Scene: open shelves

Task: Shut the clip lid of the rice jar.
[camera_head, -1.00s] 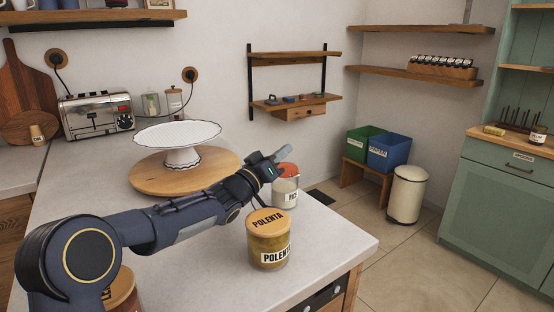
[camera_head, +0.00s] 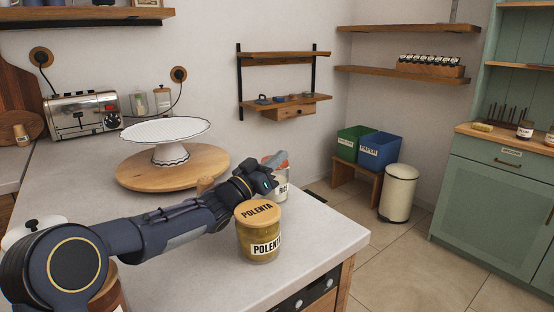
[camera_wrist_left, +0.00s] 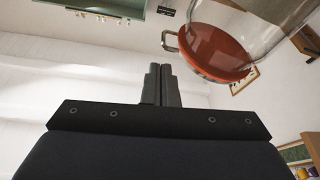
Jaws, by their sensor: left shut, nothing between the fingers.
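The rice jar (camera_head: 282,190) is clear glass with a white label and an orange-red lid. It stands on the counter behind the polenta jar, partly hidden by my left gripper. In the left wrist view the rice jar's lid (camera_wrist_left: 215,53) shows at the upper right, with a metal clip loop (camera_wrist_left: 170,40) sticking out at its side. I cannot tell whether the clip is fastened. My left gripper (camera_head: 276,161) is shut and empty at the jar's lid height. Its fingertips (camera_wrist_left: 161,75) appear beside the clip loop; contact is unclear. My right gripper is out of view.
The polenta jar (camera_head: 258,232) stands just in front of my left gripper and wrist. A white cake stand (camera_head: 170,153) on a round wooden board (camera_head: 130,176) is behind my arm. The counter (camera_head: 322,228) is clear to the right of the jars, up to its edge.

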